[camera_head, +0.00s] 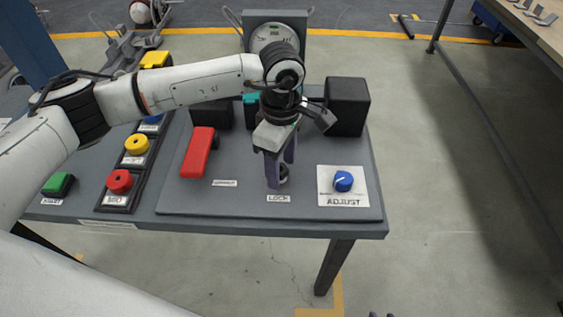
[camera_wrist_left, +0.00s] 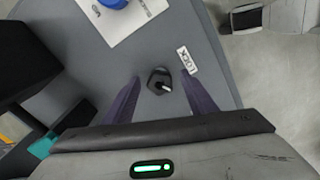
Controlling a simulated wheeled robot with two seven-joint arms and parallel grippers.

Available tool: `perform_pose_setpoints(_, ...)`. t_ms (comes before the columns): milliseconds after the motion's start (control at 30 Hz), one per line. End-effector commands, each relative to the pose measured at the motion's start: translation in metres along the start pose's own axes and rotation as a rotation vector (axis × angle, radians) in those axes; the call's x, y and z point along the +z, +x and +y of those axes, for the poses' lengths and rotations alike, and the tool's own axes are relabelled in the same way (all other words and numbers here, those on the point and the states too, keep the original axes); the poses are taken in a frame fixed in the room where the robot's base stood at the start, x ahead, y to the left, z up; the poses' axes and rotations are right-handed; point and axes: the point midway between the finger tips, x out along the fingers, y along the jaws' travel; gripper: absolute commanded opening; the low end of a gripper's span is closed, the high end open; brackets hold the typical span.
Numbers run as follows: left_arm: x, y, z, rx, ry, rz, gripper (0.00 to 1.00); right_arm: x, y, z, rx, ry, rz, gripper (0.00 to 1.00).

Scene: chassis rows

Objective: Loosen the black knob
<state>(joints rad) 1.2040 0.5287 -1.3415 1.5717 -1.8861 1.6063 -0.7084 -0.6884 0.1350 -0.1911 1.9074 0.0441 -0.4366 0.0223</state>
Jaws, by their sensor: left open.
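The black knob (camera_wrist_left: 158,80) stands on the grey panel beside the LOCK label (camera_wrist_left: 187,60), with a light pointer mark on it. In the head view the knob (camera_head: 283,172) is partly hidden by my left gripper (camera_head: 280,180). That gripper points down over the knob, its two purple fingers apart. In the left wrist view the fingers of my left gripper (camera_wrist_left: 158,97) are spread on either side, with the knob between and a little beyond their tips. I see no contact with the knob.
A blue knob (camera_head: 343,181) on a white ADJUST plate is to the right. A red lever (camera_head: 198,152) is to the left, and red (camera_head: 120,181) and yellow (camera_head: 137,145) buttons lie further left. A black box (camera_head: 347,106) and a gauge (camera_head: 273,38) stand behind.

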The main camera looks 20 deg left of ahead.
Motion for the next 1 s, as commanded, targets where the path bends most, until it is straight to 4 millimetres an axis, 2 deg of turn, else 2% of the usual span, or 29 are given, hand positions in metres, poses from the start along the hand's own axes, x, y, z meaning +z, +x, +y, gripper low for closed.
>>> perform_pose_setpoints(267,0.0,0.002,0.0,0.0,0.001,-0.001,0.51,-0.006,0.001,0.001,0.001,-0.002,0.013,0.24)
perform_pose_setpoints(500,0.0,0.002,0.0,0.0,0.0,-0.001,0.13,-0.006,0.001,0.001,0.001,-0.002,0.011,0.24)
perform_pose_setpoints(533,0.0,0.002,0.0,0.0,0.0,-0.001,0.1,-0.006,0.001,0.001,0.001,-0.002,0.011,0.24)
perform_pose_setpoints(767,0.0,0.002,0.0,0.0,-0.018,0.0,0.1,-0.002,0.002,0.001,0.0,-0.001,0.007,0.24)
perform_pose_setpoints(1000,0.0,0.004,0.001,-0.001,-0.125,0.001,0.1,0.006,0.009,0.001,0.0,-0.001,0.004,0.24)
